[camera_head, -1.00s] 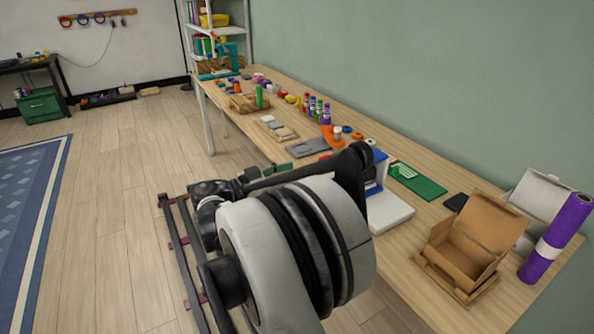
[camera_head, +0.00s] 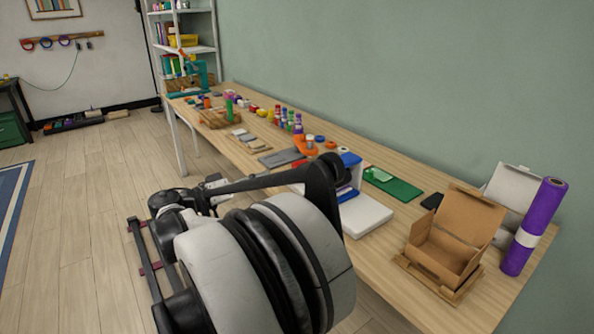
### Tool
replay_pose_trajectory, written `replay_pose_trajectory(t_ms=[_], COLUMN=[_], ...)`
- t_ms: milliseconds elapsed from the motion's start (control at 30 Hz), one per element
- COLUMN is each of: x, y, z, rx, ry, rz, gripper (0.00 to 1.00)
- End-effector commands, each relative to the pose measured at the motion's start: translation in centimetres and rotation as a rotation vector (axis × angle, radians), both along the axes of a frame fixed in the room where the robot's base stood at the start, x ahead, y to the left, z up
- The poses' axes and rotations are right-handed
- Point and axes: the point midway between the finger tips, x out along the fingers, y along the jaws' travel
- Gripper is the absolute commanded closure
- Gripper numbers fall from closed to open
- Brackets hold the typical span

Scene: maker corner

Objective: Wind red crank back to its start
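I cannot make out a red crank in this view. A white and blue device (camera_head: 362,214) stands on the workbench (camera_head: 390,268), partly hidden behind my arm. A teal machine (camera_head: 203,74) stands at the far end of the bench, too small to show a crank clearly. My arm fills the lower middle of the view, with large grey and black joints and a dark link crossing in front of the bench. I cannot pick out the fingers of my gripper.
An open cardboard box (camera_head: 447,246) and a purple roll (camera_head: 533,228) stand at the near right. A green board (camera_head: 392,187), an orange item (camera_head: 305,146), grey plate (camera_head: 281,158) and several small bottles lie along the bench.

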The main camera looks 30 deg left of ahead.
Motion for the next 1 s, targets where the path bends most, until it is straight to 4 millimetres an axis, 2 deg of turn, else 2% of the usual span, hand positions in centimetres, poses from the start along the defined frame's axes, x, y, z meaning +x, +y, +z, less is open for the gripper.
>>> replay_pose_trajectory(t_ms=[600,800,1000], x=[9.9,11.5,11.9], y=[-4.1,-4.7,-4.8], z=[-0.1,0.0,0.0], rx=[0.003,0.003,0.003], ry=[-0.001,-0.001,-0.001], rz=[-0.001,-0.001,0.000], gripper=[0.61,0.61,0.61])
